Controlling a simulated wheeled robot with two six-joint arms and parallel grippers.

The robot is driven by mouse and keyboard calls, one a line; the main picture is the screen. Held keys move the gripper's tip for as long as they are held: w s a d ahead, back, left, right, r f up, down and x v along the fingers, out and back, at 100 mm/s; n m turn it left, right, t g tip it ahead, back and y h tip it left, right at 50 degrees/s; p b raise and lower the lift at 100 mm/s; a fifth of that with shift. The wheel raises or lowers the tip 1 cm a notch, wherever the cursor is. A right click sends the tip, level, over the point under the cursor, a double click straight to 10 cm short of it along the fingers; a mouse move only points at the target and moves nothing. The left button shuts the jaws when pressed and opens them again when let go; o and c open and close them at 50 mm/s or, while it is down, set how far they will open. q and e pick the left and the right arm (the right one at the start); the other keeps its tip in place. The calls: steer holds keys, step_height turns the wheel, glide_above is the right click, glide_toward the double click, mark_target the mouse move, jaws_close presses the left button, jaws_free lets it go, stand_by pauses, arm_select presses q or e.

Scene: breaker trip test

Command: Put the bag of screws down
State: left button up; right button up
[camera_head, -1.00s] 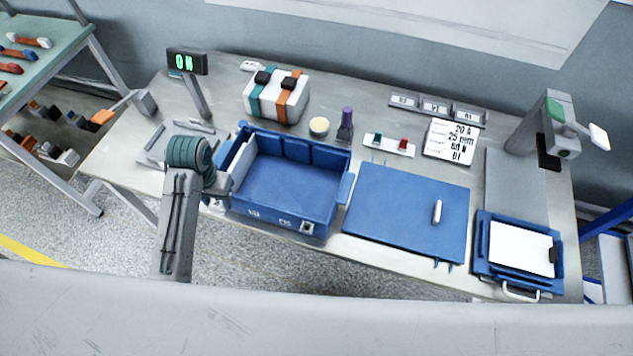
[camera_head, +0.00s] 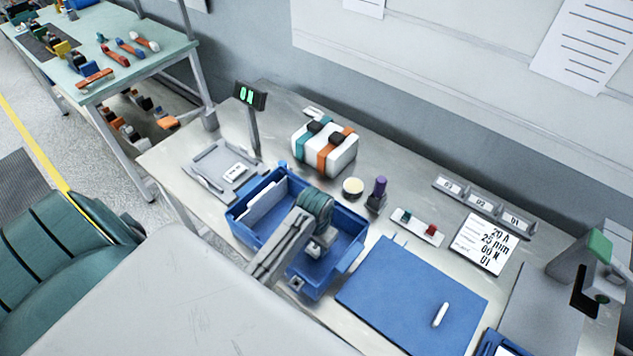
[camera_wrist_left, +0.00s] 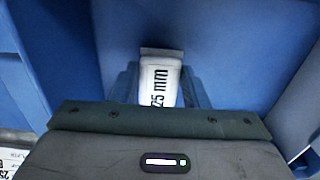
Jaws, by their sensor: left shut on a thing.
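The bag of screws (camera_wrist_left: 161,82) is a small pale packet with "25 mm" printed on it. In the left wrist view it sits between the fingers of my left gripper (camera_wrist_left: 165,88), which is shut on it. In the head view my left gripper (camera_head: 314,250) is over the inside of the blue bin (camera_head: 253,220), and the bag is largely hidden by the gripper and arm. Blue bin walls surround the bag in the left wrist view; I cannot tell whether it touches the floor. My right gripper is not in view.
A grey tray (camera_head: 214,178) lies left of the bin. A striped white box (camera_head: 342,158), a round pale tin (camera_head: 352,187) and a purple-topped item (camera_head: 380,190) stand behind it. A blue mat (camera_head: 400,290) and a printed card (camera_head: 485,243) lie to the right.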

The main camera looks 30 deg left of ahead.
arm_select(q)
steer(key=shift+s+f, duration=0.15)
steer(key=shift+f, duration=0.5)
steer(key=shift+s+f, duration=0.1)
steer(key=shift+f, duration=0.55)
steer(key=o, duration=1.1)
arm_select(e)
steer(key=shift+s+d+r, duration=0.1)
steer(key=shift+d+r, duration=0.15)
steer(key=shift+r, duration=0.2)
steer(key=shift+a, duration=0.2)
